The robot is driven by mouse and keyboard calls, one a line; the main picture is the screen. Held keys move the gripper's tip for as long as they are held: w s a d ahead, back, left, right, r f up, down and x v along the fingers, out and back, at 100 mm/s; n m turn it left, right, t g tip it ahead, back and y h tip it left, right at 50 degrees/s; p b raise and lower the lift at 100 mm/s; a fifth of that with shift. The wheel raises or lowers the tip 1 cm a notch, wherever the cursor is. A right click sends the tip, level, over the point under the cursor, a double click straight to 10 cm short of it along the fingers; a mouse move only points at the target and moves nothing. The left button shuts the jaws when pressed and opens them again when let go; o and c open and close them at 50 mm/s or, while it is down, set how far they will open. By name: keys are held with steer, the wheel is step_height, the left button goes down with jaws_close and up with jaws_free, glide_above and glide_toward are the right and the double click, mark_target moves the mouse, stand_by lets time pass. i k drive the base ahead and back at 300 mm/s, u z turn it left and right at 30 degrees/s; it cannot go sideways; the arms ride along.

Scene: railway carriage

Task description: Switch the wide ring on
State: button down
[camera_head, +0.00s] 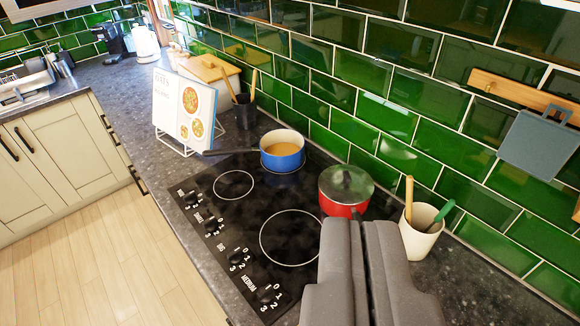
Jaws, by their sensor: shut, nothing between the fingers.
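A black glass hob (215,205) is set into the dark worktop. Its left edge carries a row of several black knobs with white numbers, including the nearest knob (268,294), the one behind it (238,257) and the farthest (192,200). The labels beside them are too small to read surely. A larger bare ring outline (262,238) lies near the middle, and a smaller one (233,185) lies farther back. Neither visibly glows. My gripper (357,222) is shut and empty at the bottom, right of the knobs. It hides the hob's near right part.
A blue pot (285,158) with brown contents and a red lidded pot (345,192) stand along the hob's wall side. A utensil cup (419,238) is right of my gripper. A cookbook (183,110) stands beyond the hob. Open floor (100,255) lies left.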

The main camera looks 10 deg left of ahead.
mark_target(190, 198)
steer(key=z, duration=2.75)
steer(key=k, duration=1.45)
steer(key=u, duration=2.35)
steer(key=i, duration=0.95)
steer(key=u, duration=0.1)
